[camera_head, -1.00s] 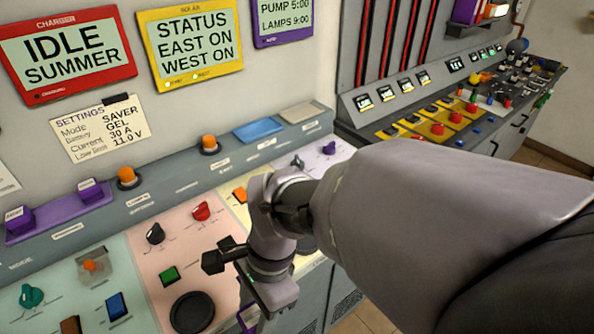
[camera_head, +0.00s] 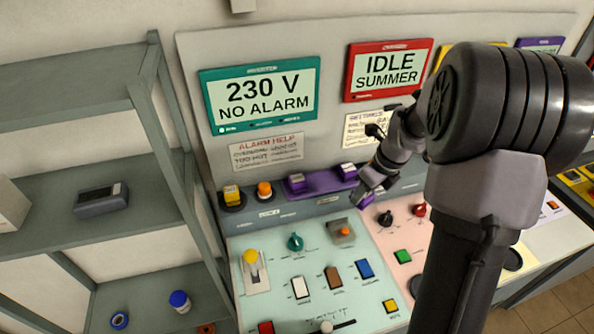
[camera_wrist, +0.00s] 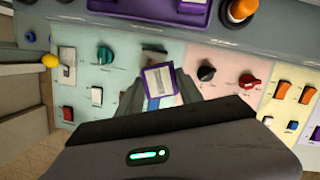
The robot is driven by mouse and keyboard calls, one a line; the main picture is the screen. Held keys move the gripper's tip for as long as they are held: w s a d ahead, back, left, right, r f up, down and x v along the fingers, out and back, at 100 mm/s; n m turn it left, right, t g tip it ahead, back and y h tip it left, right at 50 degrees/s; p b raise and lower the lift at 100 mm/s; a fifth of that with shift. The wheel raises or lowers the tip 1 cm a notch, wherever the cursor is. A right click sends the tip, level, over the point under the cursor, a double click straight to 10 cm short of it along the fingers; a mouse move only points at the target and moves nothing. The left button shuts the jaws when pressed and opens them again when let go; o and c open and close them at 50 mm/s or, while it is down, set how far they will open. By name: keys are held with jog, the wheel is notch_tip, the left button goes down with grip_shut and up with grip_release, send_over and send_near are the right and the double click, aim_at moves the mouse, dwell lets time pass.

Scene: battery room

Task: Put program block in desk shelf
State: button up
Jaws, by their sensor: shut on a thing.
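My gripper (camera_head: 371,186) is raised above the control desk, in front of the purple holder. In the wrist view it is shut on a purple block with a pale label (camera_wrist: 159,79), held between its two fingers. Only a small purple bit of this block shows in the head view. A grey shelf unit (camera_head: 75,102) with several boards stands at the left, apart from my gripper. I cannot tell whether it is the desk shelf.
The purple holder (camera_head: 320,183) carries two labelled blocks. A dark device (camera_head: 102,200) sits on the middle shelf board, and a blue-capped item (camera_head: 180,301) on a lower one. Knobs and switches fill the desk (camera_head: 285,258).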

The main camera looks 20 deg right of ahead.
jog(key=w+a, duration=0.1)
jog(key=w, duration=0.3)
jog(key=w+a+f, duration=0.1)
jog(key=w+a, duration=0.1)
jog(key=w, duration=0.3)
jog(key=w+a, duration=0.2)
jog(key=w, duration=0.3)
jog(key=shift+w+a+f, duration=0.1)
jog(key=shift+w+f, duration=0.15)
jog(key=shift+f+b, duration=0.75)
jog(key=shift+f, duration=1.15)
jog(key=o, duration=1.4)
